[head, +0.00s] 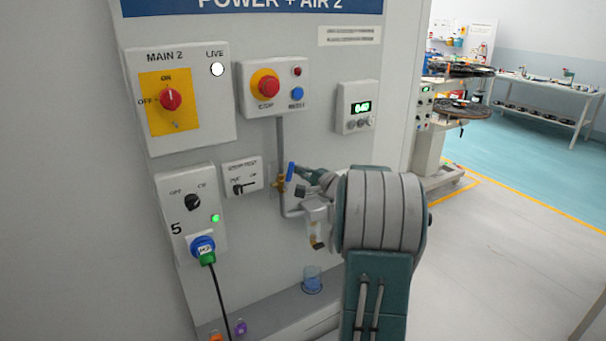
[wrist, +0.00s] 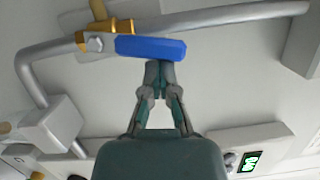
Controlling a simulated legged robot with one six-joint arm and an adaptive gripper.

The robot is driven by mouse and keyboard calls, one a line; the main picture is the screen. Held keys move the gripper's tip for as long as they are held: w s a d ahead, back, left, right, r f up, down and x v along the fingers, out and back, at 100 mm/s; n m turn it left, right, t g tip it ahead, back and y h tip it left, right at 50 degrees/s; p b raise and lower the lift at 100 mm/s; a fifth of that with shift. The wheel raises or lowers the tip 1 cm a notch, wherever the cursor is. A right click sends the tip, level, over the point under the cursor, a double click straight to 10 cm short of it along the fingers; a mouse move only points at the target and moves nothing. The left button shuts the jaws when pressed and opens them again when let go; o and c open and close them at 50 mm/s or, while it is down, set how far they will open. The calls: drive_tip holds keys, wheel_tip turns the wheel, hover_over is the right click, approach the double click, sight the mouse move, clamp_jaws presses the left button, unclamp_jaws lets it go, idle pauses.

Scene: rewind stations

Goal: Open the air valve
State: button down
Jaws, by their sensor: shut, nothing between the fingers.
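The air valve has a brass body (wrist: 110,30) on a grey pipe and a blue lever handle (wrist: 150,48). In the head view the blue lever (head: 291,171) points up, roughly along the pipe. In the wrist view it also lies nearly along the pipe. My gripper (wrist: 159,72) is shut and empty. Its fingertips are at the lever's side near its free end; I cannot tell whether they touch. In the head view my gripper (head: 300,171) is just right of the lever, partly hidden by my arm.
The panel holds a MAIN 2 switch (head: 171,99), a red e-stop button (head: 269,86), a lit display (head: 361,107) and a plug with a black cable (head: 205,252). A blue cup (head: 312,281) stands on the ledge below. Floor at right is open.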

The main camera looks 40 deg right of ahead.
drive_tip(key=shift+w+a+r, duration=0.15)
drive_tip(key=shift+a+r, duration=0.1)
drive_tip(key=shift+a, duration=0.3)
drive_tip(key=shift+d, duration=0.1)
idle(0.3)
